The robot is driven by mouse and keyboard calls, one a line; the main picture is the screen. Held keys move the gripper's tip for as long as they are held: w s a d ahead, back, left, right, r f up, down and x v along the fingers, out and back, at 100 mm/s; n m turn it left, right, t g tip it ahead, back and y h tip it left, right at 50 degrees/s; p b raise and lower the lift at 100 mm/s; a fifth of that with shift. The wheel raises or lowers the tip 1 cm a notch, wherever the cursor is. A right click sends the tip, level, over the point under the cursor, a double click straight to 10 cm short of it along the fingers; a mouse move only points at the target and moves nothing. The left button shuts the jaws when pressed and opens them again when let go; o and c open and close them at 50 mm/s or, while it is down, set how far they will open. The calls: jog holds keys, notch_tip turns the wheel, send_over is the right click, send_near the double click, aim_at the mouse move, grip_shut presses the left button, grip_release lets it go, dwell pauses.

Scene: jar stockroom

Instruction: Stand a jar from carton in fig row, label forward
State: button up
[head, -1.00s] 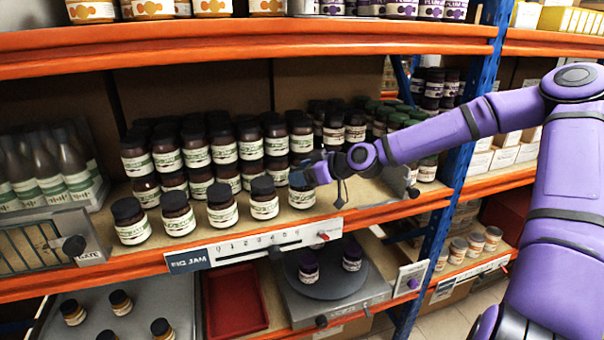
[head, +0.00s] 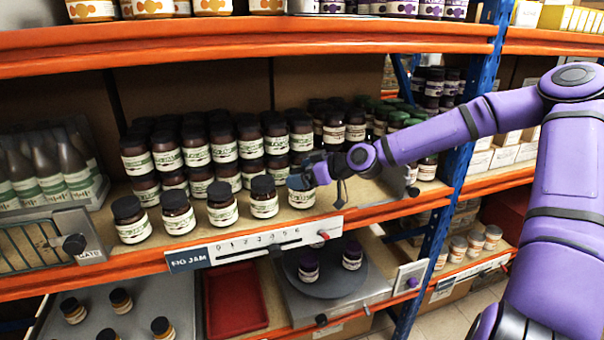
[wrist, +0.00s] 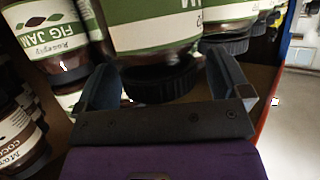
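Fig jars with dark lids and cream-green labels stand in a front row on the middle shelf, such as this jar (head: 221,206), labels facing out. The rightmost front jar (head: 301,199) stands upright at the row's end, partly hidden by my gripper (head: 306,179). In the wrist view, which shows jars upside down, my gripper (wrist: 160,60) has its fingers on either side of a jar (wrist: 155,28) with a green-cream label. Gaps show beside its lid, so the fingers look open. Finger contact with the glass is hard to tell. I cannot make out a carton.
Stacked fig jars (head: 223,152) stand close behind the row. A FIG JAM tag (head: 188,259) and numbered strip (head: 265,243) line the shelf edge. A wire gate (head: 40,245) is at left. Below are a red tray (head: 235,300) and a round turntable (head: 325,285) with two jars.

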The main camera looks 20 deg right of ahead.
jog(key=v, duration=1)
jog(key=shift+s+d, duration=0.25)
jog(key=shift+s, duration=0.05)
jog(key=shift+r, duration=0.15)
